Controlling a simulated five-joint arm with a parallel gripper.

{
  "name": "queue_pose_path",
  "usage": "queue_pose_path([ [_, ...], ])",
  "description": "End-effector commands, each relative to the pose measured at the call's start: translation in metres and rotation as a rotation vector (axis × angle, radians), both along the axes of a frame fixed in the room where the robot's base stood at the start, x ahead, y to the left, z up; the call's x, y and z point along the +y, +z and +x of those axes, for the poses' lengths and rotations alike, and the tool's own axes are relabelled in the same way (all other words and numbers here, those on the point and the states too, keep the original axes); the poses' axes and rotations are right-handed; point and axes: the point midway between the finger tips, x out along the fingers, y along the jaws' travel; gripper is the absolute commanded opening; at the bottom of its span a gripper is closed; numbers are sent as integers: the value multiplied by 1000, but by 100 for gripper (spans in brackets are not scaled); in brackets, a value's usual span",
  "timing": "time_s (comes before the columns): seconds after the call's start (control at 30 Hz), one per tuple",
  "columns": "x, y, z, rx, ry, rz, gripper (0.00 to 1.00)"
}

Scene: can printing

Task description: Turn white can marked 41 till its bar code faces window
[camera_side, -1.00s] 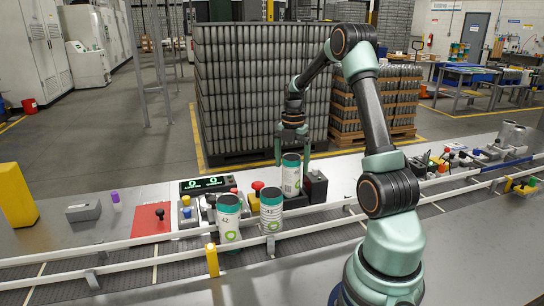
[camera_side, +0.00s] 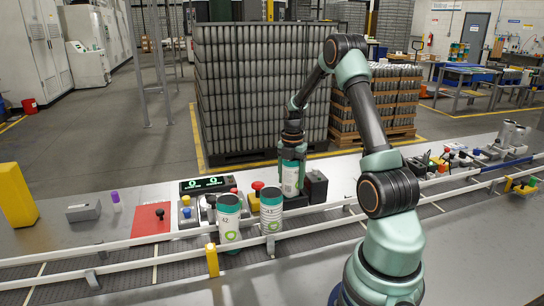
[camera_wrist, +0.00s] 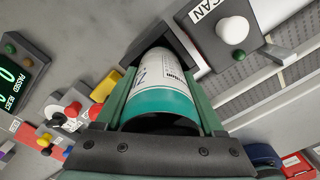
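A white can (camera_side: 291,180) with a teal top band stands at the scanner station behind the rail. My gripper (camera_side: 292,172) is lowered over it from above. In the wrist view the can (camera_wrist: 163,90) lies between the green fingers (camera_wrist: 160,108), which run close along both sides. I cannot tell whether they press on it. Part of a dark blue mark and small text show on its white side. Its number is not readable, and no bar code shows. Two similar cans, one marked 42 (camera_side: 229,220) and another (camera_side: 271,208), stand to the left.
A counter display (camera_side: 205,184), coloured buttons and a red plate (camera_side: 150,219) lie left. White conveyor rails (camera_side: 120,243) run in front.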

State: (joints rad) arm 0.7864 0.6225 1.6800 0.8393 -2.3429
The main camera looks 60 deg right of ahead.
Motion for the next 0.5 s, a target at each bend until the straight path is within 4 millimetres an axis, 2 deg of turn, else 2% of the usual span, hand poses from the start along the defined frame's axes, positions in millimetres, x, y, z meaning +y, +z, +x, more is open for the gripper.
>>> queue_pose_path([
  [0.13,0,0,0,0,40,0,19],
  [0.33,0,0,0,0,240,0,19],
  [0.5,0,0,0,0,324,0,19],
])
